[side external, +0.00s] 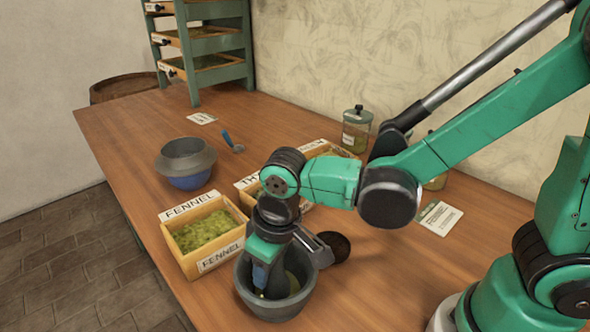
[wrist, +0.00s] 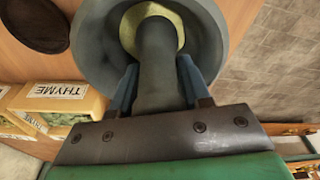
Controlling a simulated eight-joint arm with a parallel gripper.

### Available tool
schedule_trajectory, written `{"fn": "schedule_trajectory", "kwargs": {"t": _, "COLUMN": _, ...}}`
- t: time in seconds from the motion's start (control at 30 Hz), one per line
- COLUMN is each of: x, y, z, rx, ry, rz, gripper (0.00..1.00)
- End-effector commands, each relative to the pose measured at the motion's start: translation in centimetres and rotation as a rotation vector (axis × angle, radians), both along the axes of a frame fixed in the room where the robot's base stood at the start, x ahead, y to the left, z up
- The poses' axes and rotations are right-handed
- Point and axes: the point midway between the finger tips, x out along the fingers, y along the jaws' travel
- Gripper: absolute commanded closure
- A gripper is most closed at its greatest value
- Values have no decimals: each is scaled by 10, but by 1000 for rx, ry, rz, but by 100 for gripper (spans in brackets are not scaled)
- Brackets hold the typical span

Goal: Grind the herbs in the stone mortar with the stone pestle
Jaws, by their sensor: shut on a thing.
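The grey stone mortar (side external: 277,309) stands near the front edge of the table, and it also shows in the wrist view (wrist: 213,45). My gripper (side external: 263,283) points down into the mortar. In the wrist view my gripper (wrist: 160,90) has its blue fingers shut on the grey stone pestle (wrist: 157,65), one on each side of the shaft. The pestle's lower end is inside the mortar, over yellow-green herbs (wrist: 180,28) in the bowl. The exact contact of the pestle tip with the herbs is hidden.
A fennel box (side external: 207,238) of green herbs stands close left of the mortar. A dark round thing (side external: 335,246) lies right of it. A grey bowl with a blue base (side external: 186,163), a small blue-handled tool (side external: 230,140) and a lidded jar (side external: 356,130) stand farther back.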

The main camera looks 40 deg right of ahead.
Motion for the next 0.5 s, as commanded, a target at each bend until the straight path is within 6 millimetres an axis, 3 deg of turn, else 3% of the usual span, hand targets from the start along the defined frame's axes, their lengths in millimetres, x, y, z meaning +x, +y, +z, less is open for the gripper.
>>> {"fn": "schedule_trajectory", "kwargs": {"t": 0.5, "x": 6, "y": -14, "z": -2, "rx": -6, "ry": 0, "rz": -3, "gripper": 100}}
